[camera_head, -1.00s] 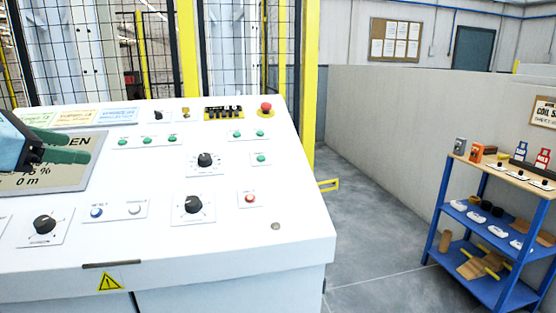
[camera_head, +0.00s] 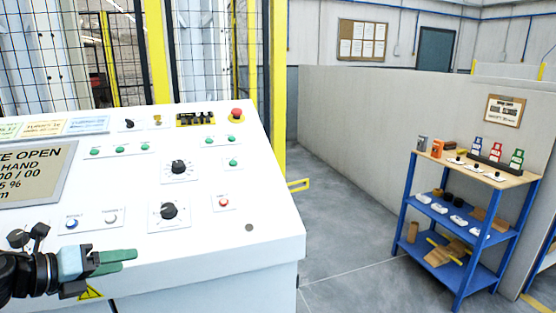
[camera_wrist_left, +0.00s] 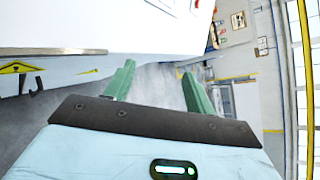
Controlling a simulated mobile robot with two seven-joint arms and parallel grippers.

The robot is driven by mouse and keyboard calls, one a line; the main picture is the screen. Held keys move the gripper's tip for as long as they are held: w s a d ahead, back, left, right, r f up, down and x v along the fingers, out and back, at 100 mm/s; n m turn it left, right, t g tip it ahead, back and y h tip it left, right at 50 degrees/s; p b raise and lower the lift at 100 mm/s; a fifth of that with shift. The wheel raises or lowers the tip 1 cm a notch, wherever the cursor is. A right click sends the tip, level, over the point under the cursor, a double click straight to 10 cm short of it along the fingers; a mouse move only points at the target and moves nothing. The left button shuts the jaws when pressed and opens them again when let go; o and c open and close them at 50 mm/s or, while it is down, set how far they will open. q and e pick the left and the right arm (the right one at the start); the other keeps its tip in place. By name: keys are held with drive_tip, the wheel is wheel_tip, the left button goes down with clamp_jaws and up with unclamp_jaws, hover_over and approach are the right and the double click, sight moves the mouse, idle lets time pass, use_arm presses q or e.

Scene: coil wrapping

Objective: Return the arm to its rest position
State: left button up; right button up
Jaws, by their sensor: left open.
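My left gripper (camera_head: 128,261) is at the lower left of the head view, in front of the white control console (camera_head: 262,205) near its front edge. Its green fingers also show in the left wrist view (camera_wrist_left: 156,85), spread apart with nothing between them. The left arm comes in from the left edge, with its dark wrist partly over the console's lower knobs. I cannot tell whether it touches the console. My right gripper is not in view.
The console carries knobs, green buttons, a red emergency stop (camera_head: 236,114) and a screen (camera_head: 35,172). A yellow-framed mesh fence stands behind it. A blue shelf cart (camera_head: 408,195) with several items stands right, by a grey partition (camera_head: 400,110). Grey floor (camera_head: 345,230) between them is clear.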

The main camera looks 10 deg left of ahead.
use_arm(q)
drive_tip(key=s+d+f+n+p, duration=0.1)
drive_tip(key=s+d+f+n, duration=0.3)
drive_tip(key=f, duration=0.3)
drive_tip(key=s+d+f+n+y+p, duration=0.1)
drive_tip(key=s+f+n, duration=0.2)
drive_tip(key=f+n, duration=0.35)
drive_tip(key=s+d+f+n+p, duration=0.1)
drive_tip(key=s+d+f+n, duration=0.3)
drive_tip(key=f, duration=0.4)
drive_tip(key=s+d+f+n+g+y+p, duration=0.1)
drive_tip(key=s+d+f+n, duration=0.4)
drive_tip(key=s+n, duration=0.3)
drive_tip(key=s+d+f+n+g+y, duration=0.2)
drive_tip(key=s+d+f+n, duration=0.3)
drive_tip(key=s, duration=0.7)
wheel_tip(320, 180, down, 3)
drive_tip(key=n, duration=0.2)
drive_tip(key=shift+d+n+p, duration=0.15)
drive_tip(key=shift+n+p, duration=0.2)
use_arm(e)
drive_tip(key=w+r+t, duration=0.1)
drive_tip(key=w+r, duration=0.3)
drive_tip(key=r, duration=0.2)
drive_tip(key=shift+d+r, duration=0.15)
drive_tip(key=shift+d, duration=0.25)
use_arm(q)
drive_tip(key=shift+s, duration=0.1)
